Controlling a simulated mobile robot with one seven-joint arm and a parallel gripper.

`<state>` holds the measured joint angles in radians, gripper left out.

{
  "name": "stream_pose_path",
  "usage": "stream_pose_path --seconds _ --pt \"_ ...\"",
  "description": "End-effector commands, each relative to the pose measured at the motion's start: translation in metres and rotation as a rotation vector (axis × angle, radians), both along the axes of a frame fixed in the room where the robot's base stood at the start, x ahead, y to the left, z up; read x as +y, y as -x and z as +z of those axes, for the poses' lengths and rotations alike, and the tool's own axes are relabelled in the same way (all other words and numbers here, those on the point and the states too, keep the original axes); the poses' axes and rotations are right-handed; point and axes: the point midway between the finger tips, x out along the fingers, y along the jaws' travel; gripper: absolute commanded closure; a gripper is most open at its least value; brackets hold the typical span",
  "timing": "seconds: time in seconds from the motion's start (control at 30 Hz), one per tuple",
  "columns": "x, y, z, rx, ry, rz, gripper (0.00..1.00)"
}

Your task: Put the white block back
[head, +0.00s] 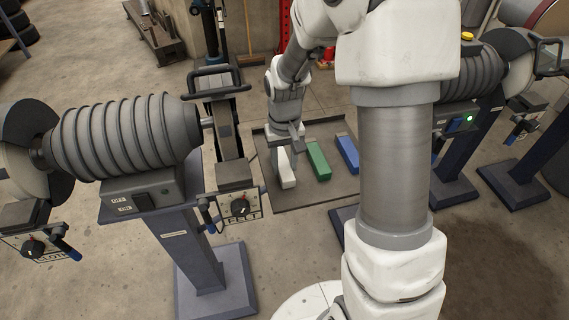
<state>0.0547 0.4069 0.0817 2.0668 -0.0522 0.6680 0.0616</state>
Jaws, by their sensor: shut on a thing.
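The white block (287,175) lies lengthwise at the left end of a dark flat tray (262,190), low at or just above its surface; I cannot tell whether it touches. My gripper (284,148) points down from above and is shut on the far part of the white block, which it partly hides. A green block (319,162) and a blue block (347,154) lie in a row to the right of the white block on the same tray.
Another grinding machine (470,85) stands to the right. My arm column covers the tray's right side. Bare concrete floor shows in front.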

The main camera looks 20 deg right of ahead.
Motion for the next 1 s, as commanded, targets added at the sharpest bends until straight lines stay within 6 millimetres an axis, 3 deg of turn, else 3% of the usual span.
stream_pose_path --seconds 0.27,0.3,0.47,0.8,1.0 --pt "0.0 -0.001 -0.001 -0.003 0.0 0.0 1.0" --pt "0.0 -0.001 -0.002 -0.002 0.0 0.0 0.56" --pt "0.0 -0.001 -0.001 -0.002 0.0 0.0 0.28" --pt "0.0 -0.001 0.002 -0.002 0.0 0.0 0.28" --pt "0.0 -0.002 0.032 -0.008 0.0 0.0 0.28"
